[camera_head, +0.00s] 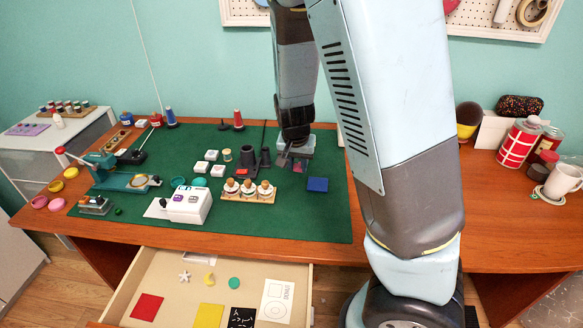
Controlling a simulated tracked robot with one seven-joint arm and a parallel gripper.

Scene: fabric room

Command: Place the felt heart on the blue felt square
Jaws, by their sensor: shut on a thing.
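The blue felt square (317,184) lies flat on the green mat, right of the corked jars. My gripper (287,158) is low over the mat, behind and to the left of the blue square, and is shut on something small. A small dark reddish patch, which looks like the felt heart (299,166), shows at the fingertips, apart from the blue square. Its outline is too small and shaded to make out, and my gripper partly hides it.
The open drawer (160,270) holds a star, a moon, a disc, felt squares and a printed card. The mat (290,226) is bare in front of the blue square.

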